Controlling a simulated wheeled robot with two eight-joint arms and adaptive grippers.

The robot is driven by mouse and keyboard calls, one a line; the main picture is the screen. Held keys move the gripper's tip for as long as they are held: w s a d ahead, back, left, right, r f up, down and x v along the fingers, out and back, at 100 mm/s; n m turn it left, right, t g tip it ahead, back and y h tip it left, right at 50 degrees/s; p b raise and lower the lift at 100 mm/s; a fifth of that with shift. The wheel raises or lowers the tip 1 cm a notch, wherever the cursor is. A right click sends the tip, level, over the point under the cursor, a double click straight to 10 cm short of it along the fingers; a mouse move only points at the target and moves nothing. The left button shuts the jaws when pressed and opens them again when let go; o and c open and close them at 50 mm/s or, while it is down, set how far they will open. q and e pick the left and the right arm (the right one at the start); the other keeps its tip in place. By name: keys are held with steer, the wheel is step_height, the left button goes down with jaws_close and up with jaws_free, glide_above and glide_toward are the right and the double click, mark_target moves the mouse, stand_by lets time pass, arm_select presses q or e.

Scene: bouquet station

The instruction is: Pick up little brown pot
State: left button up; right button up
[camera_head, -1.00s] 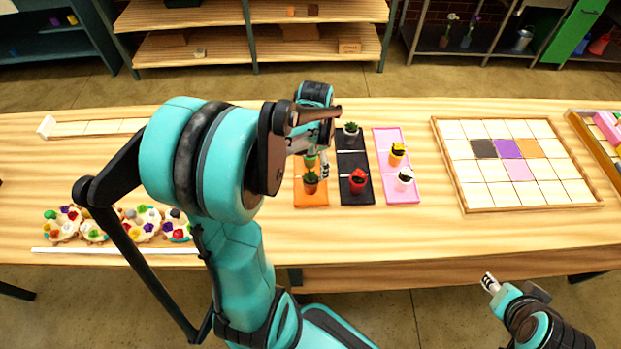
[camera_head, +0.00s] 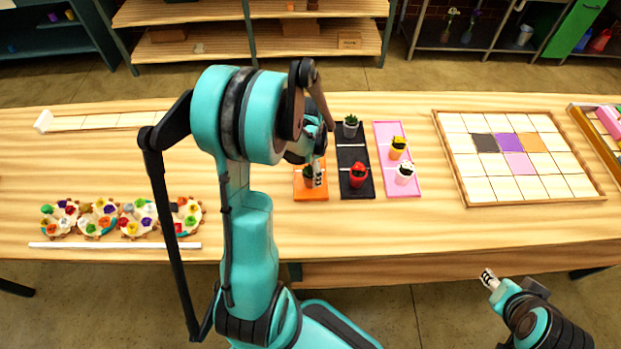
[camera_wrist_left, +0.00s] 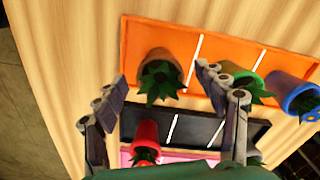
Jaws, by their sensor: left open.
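The little brown pot (camera_wrist_left: 156,64) holds a dark green plant and sits in the end compartment of the orange tray (camera_wrist_left: 222,58) in the left wrist view. In the head view the brown pot (camera_head: 308,182) is partly hidden by my gripper at the tray's near end. My left gripper (camera_wrist_left: 162,80) is open and empty, with one finger on each side of the brown pot in the wrist view. I cannot tell whether either finger touches it. In the head view the left gripper (camera_head: 318,174) is over the orange tray. My right gripper (camera_head: 488,279) is low at the right, away from the pots.
A green pot (camera_wrist_left: 239,83) and a blue pot (camera_wrist_left: 292,91) share the orange tray. A red pot (camera_head: 358,175) stands on the black tray (camera_head: 356,157) beside it. A pink tray (camera_head: 386,134) holds yellow and white pots. A tile board (camera_head: 481,188) lies at the right.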

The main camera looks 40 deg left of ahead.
arm_select(q)
steer(key=c, duration=1.5)
steer(key=shift+r, duration=0.1)
steer(key=shift+c, duration=0.2)
